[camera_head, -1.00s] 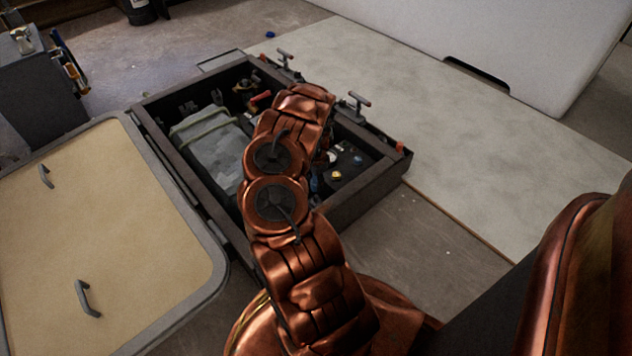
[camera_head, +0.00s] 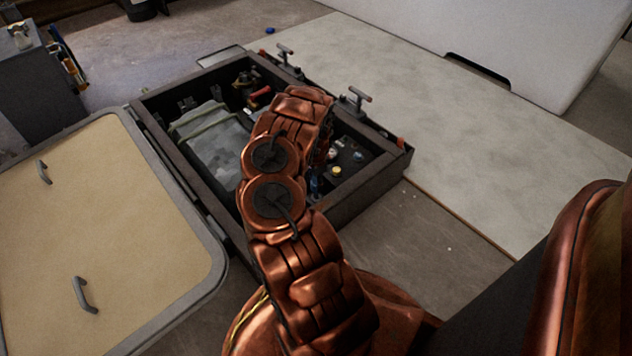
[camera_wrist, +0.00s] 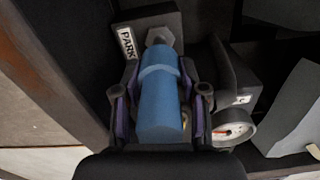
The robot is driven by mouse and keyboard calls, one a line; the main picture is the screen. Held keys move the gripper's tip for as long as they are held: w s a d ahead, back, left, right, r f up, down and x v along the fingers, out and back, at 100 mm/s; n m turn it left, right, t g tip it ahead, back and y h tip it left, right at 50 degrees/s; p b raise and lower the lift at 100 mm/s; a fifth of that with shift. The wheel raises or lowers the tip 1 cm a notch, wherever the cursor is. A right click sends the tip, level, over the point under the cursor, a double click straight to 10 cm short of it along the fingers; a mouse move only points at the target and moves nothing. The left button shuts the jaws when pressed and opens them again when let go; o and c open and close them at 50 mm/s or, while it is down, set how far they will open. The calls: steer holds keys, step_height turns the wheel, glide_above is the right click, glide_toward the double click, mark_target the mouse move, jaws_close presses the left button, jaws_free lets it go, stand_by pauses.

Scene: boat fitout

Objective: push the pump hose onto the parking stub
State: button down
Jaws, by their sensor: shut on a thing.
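The pump hose shows in the wrist view as a thick blue hose end (camera_wrist: 158,100) with a raised collar near its far end. My gripper (camera_wrist: 160,95) is shut on it, one purple-padded finger on each side. The parking stub, a grey hexagonal fitting (camera_wrist: 160,36), lies straight beyond the hose's far end, beside a white PARK label (camera_wrist: 127,43). The hose end meets or overlaps the fitting in this view; I cannot tell how far on it sits. In the head view my arm hides the gripper and the stub.
A round gauge (camera_wrist: 232,130) stands close right of my gripper. The open bay has a dark raised rim (camera_head: 362,190) around it. A grey strapped bag (camera_head: 212,140) lies in its left part. Clamp handles (camera_head: 358,97) stand along the far edge. The beige lid (camera_head: 105,235) lies open at left.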

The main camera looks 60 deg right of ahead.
steer(key=shift+f+b, duration=1)
steer(key=shift+f, duration=1.05)
steer(key=shift+f+b, duration=0.35)
steer(key=shift+f, duration=0.25)
steer(key=c, duration=0.6)
jaws_free()
steer(key=shift+o, duration=0.2)
steer(key=shift+r, duration=0.2)
steer(key=shift+r, duration=5.85)
